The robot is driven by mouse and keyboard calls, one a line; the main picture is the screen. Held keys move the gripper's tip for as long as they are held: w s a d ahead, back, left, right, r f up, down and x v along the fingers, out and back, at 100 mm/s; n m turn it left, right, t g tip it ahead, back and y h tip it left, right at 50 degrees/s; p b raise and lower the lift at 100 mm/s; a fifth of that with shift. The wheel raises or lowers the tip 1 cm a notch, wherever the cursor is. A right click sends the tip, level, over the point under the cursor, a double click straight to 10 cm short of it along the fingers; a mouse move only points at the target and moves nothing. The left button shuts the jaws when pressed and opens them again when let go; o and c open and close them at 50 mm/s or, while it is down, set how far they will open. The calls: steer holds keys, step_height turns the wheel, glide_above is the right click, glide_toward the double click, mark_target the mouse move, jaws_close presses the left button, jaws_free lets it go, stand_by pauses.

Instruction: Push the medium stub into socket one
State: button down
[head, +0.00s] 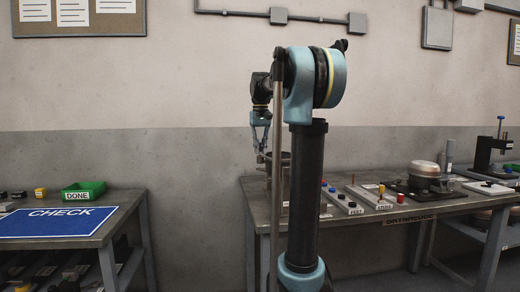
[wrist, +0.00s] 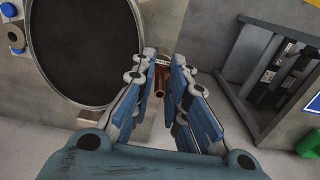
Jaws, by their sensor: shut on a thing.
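My gripper (wrist: 163,62) points down, and its two blue fingers are shut on a copper-coloured stub (wrist: 160,82). In the head view my gripper (head: 261,152) hangs at the left end of the right-hand bench, by a grey round vessel (head: 268,160). In the wrist view the wide dark round top of the vessel (wrist: 85,45) lies left of the fingers. A small pale label shows between the fingertips. The stub's lower end and any socket opening are hidden or too small to tell.
The right-hand bench (head: 340,228) carries small trays with coloured parts (head: 342,200) and a round-topped compressor (head: 425,175). A left bench holds a blue CHECK mat (head: 55,222) and a green DONE bin (head: 84,190). A floor gap separates the benches. My arm hides part of the right-hand bench.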

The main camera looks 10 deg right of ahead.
steer(key=shift+f, duration=0.35)
steer(key=c, duration=1.5)
jaws_free()
steer(key=shift+r, duration=0.1)
step_height(320, 180, up, 12)
steer(key=shift+f, duration=0.15)
